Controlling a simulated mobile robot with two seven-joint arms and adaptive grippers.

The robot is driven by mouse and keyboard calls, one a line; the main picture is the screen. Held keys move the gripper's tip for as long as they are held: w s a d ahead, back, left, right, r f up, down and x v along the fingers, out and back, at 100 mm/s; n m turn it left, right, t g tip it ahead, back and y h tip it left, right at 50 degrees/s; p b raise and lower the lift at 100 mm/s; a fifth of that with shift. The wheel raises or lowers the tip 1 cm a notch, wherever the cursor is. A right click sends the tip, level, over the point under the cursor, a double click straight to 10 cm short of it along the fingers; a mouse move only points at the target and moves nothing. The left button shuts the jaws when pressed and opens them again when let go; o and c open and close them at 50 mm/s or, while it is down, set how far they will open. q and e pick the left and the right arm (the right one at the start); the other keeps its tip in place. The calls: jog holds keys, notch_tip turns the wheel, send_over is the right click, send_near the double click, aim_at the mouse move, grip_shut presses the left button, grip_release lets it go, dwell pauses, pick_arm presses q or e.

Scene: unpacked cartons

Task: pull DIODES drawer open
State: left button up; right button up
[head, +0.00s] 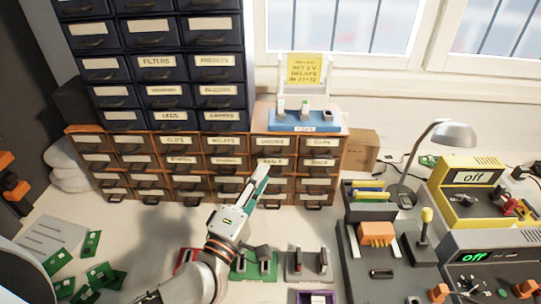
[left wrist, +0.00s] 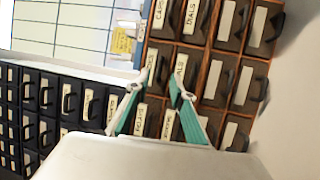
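A wide brown drawer cabinet (head: 152,168) with orange-brown framing stands on the bench, with rows of small labelled drawers. I cannot make out a DIODES label for certain; several labels are too small or blurred. My left gripper (head: 262,183) is in front of the cabinet's right half and hides part of the lower drawers. In the left wrist view, its two teal-padded fingers (left wrist: 158,82) are apart with nothing between them, pointing at the drawer fronts. The view is tilted; a drawer labelled DIALS (left wrist: 190,17) shows near the top. All drawers look shut. My right gripper is not in view.
A navy drawer cabinet (head: 160,75) stands on the brown one's left. A blue tray (head: 304,122) is on its right top. Green circuit boards (head: 98,273) lie at front left. Small stands, a lamp (head: 452,135) and a yellow instrument (head: 468,195) crowd the right.

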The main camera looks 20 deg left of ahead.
aim_at(270, 147)
pick_arm(q)
jog(key=x, duration=0.6)
grip_shut()
